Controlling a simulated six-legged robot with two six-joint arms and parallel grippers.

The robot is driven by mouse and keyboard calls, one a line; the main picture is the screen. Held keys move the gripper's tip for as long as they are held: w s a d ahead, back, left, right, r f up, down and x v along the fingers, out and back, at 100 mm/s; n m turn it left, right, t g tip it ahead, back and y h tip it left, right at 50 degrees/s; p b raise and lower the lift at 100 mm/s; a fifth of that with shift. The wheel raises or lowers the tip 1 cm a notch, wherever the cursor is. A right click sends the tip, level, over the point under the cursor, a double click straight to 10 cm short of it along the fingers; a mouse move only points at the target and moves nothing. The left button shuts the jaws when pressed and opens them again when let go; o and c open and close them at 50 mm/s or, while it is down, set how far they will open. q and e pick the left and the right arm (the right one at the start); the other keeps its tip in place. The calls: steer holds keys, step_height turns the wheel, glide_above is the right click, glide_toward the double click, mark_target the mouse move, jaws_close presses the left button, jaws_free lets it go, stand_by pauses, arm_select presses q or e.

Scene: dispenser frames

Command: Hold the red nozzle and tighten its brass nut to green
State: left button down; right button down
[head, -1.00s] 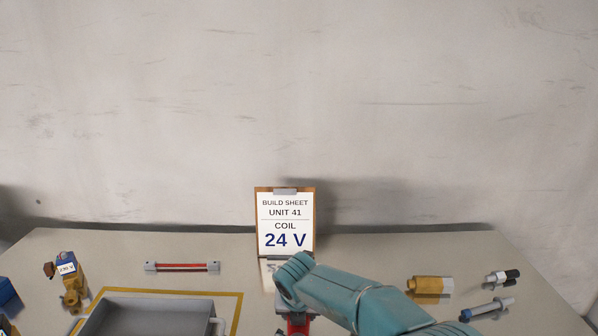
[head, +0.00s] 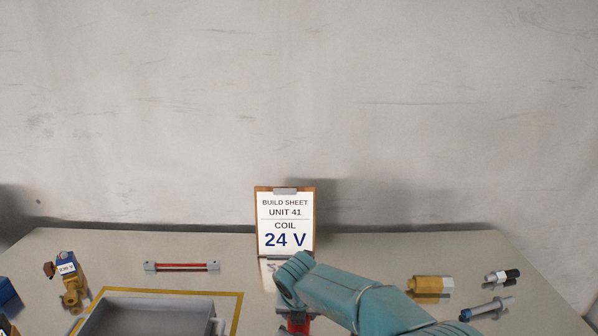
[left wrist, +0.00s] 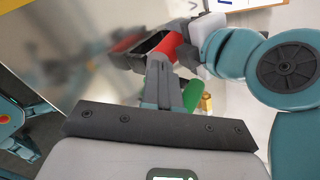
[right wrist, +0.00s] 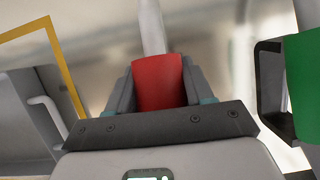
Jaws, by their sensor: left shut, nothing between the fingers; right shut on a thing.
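A red piece, apparently the red nozzle (right wrist: 158,82), sits between the fingers of my right gripper (right wrist: 160,72) in the right wrist view, with a pale rod beyond it. The red piece (head: 299,327) shows at the bottom of the head view, mostly covered by my right arm. In the left wrist view, my left gripper (left wrist: 160,78) is shut and empty, with red parts (left wrist: 173,44) beyond its fingertips. A green cylinder (left wrist: 192,94) and a small brass-coloured piece (left wrist: 206,103) show behind its fingers; I cannot tell whether that is the nut.
A build sheet (head: 285,222) reading 24 V stands at the back. A grey tray (head: 150,302), a valve with a blue coil (head: 68,275) and a red bar (head: 182,266) are left. A brass fitting (head: 430,286) and two small parts are right. A black-framed green part (right wrist: 304,85) stands near my right gripper.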

arm_select(q)
steer(key=shift+w+f, duration=0.1)
steer(key=shift+w, duration=0.05)
steer(key=shift+s+d+f, duration=0.15)
steer(key=shift+s+d, duration=0.1)
steer(key=shift+d, duration=0.15)
stand_by(0.6)
steer(key=shift+w+d, duration=0.15)
stand_by(0.5)
steer(key=shift+r, duration=0.2)
steer(key=a+v, duration=0.1)
steer(key=v, duration=0.5)
steer(key=shift+w, duration=0.2)
steer(key=shift+r, duration=0.15)
